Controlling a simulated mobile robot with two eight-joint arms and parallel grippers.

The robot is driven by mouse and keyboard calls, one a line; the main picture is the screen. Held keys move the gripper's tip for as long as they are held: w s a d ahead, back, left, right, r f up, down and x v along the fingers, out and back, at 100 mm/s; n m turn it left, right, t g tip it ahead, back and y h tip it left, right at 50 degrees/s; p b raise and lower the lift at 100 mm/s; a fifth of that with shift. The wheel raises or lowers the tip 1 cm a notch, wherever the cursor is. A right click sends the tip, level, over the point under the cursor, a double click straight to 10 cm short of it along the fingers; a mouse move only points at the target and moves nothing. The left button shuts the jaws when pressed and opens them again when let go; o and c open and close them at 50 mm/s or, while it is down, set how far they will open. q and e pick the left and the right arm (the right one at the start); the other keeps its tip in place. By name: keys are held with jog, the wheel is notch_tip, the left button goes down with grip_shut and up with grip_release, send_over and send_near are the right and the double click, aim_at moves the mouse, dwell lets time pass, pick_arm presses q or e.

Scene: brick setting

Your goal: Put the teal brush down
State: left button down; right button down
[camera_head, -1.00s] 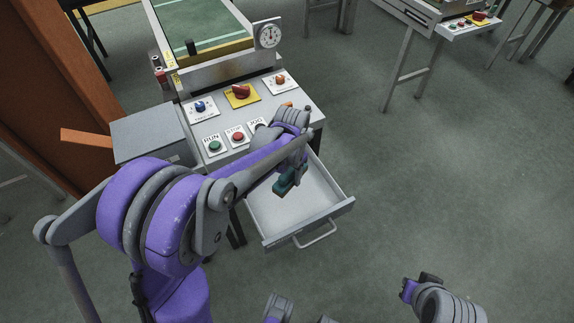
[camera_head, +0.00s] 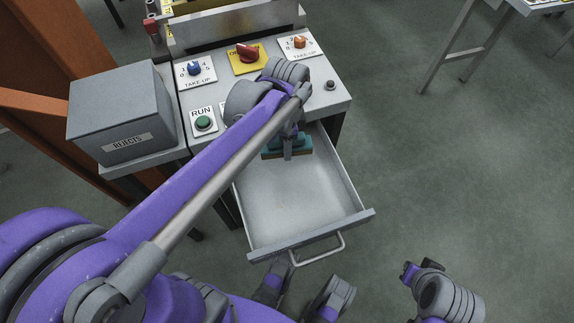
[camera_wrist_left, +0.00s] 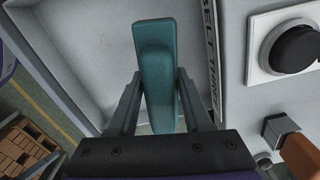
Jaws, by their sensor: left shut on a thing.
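The teal brush (camera_head: 272,152) is at the back of the open drawer (camera_head: 296,205), with a brown strip along its lower side. My left gripper (camera_head: 289,152) comes down from above and is shut on the brush; my arm hides part of it. In the left wrist view the brush (camera_wrist_left: 154,70) stands between the two fingers, with the pale drawer (camera_wrist_left: 85,50) around and left of it. I cannot tell whether the brush touches the drawer floor. Part of my right arm shows at the lower right; its fingers are not visible.
Above the drawer is a control panel with a green button (camera_head: 203,123), a blue knob (camera_head: 194,69), a red knob (camera_head: 248,53) and an orange knob (camera_head: 299,42). A grey box (camera_head: 120,115) stands at the left. The drawer's front and middle are empty.

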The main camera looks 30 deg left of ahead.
aim_at(286, 168)
pick_arm(q)
notch_tip(286, 168, down, 10)
jog(key=b, duration=0.2)
jog(key=shift+w+r+b, duration=0.1)
jog(key=shift+r+b, duration=0.1)
jog(key=shift+b, duration=0.2)
jog(key=shift+f, duration=0.1)
jog(key=shift+f, duration=0.3)
jog(key=shift+c, duration=1.7)
grip_release()
